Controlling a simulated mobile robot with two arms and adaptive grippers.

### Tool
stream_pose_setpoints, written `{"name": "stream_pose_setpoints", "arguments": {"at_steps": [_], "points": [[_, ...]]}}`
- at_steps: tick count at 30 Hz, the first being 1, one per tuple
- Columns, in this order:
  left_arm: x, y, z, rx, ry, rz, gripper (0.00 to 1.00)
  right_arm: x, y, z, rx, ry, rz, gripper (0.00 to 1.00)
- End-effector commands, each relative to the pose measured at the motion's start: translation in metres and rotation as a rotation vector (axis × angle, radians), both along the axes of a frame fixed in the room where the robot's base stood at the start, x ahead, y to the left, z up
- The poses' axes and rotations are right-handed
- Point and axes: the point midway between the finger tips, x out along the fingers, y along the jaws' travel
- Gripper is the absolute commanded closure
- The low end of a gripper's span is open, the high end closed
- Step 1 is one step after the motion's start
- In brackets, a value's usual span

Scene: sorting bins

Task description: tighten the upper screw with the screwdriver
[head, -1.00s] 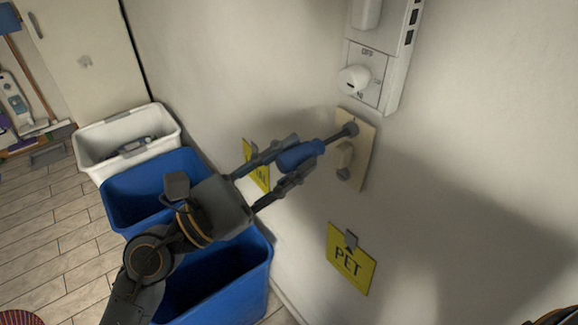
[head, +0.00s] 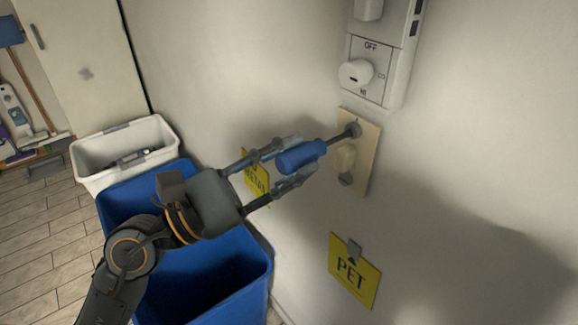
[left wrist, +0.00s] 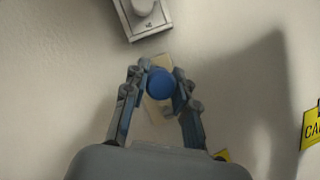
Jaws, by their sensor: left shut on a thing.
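The blue-handled screwdriver (head: 300,156) is held between the fingers of my left gripper (head: 288,164). Its dark shaft points up and right, and its tip is at the upper screw (head: 354,130) on the beige wall plate (head: 365,165). Tip and screw appear to touch. The lower screw (head: 346,180) sits below a small knob or switch (head: 344,158) on the plate. In the left wrist view, the blue handle (left wrist: 160,82) is seen end-on between the fingers and hides the shaft and upper screw. My right gripper does not show.
A white control box (head: 378,60) with a dial is on the wall above the plate. Yellow PET (head: 352,275) and METAL (head: 256,178) signs are below and left.

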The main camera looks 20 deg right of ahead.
Motion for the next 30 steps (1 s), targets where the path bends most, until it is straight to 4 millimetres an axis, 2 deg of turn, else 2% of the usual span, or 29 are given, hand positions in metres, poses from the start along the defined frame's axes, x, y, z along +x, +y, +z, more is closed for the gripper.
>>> {"name": "stream_pose_setpoints", "arguments": {"at_steps": [8, 12, 25, 30], "points": [[0.0, 0.0, -0.003, 0.038, -0.104, 0.0, 1.0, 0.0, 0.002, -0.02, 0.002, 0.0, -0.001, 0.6], [0.0, 0.0, -0.002, 0.052, -0.149, 0.001, 1.0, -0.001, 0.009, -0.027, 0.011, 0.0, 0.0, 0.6], [0.0, 0.0, 0.0, 0.063, -0.174, 0.0, 1.0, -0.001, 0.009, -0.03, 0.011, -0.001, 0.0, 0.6], [0.0, 0.0, -0.003, 0.076, -0.214, 0.001, 1.0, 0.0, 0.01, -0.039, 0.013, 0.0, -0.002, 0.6]]}}
